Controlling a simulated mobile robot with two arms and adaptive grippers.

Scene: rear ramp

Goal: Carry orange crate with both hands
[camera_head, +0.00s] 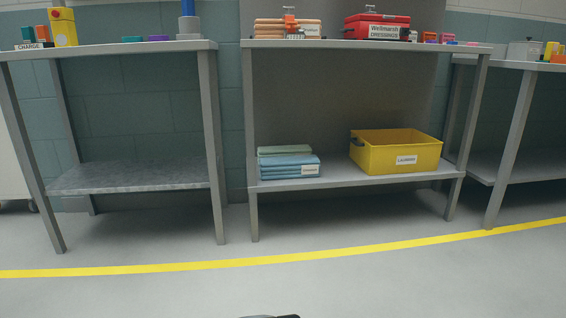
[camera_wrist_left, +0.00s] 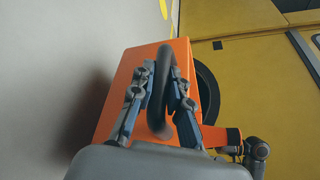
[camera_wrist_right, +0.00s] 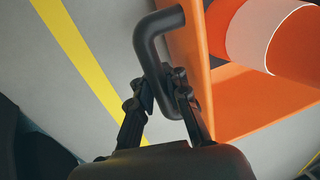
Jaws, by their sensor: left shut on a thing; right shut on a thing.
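The orange crate shows in both wrist views but not in the head view. In the left wrist view, its orange end wall (camera_wrist_left: 122,88) has a dark curved handle (camera_wrist_left: 163,70). My left gripper (camera_wrist_left: 162,85) is shut on that handle. In the right wrist view, the crate's orange wall (camera_wrist_right: 187,50) has another dark handle (camera_wrist_right: 146,45). My right gripper (camera_wrist_right: 165,85) is shut on it. Inside the crate on that side is an orange and white striped thing (camera_wrist_right: 255,30), perhaps a traffic cone. The rest of the crate is out of view.
Grey workbenches line the wall. The middle one's lower shelf (camera_head: 345,178) holds a yellow bin (camera_head: 385,160) and folded blue cloths (camera_head: 288,170). A yellow line (camera_head: 290,259) crosses the floor before the benches; the floor there is clear. A yellow panel (camera_wrist_left: 235,80) stands close beyond the crate.

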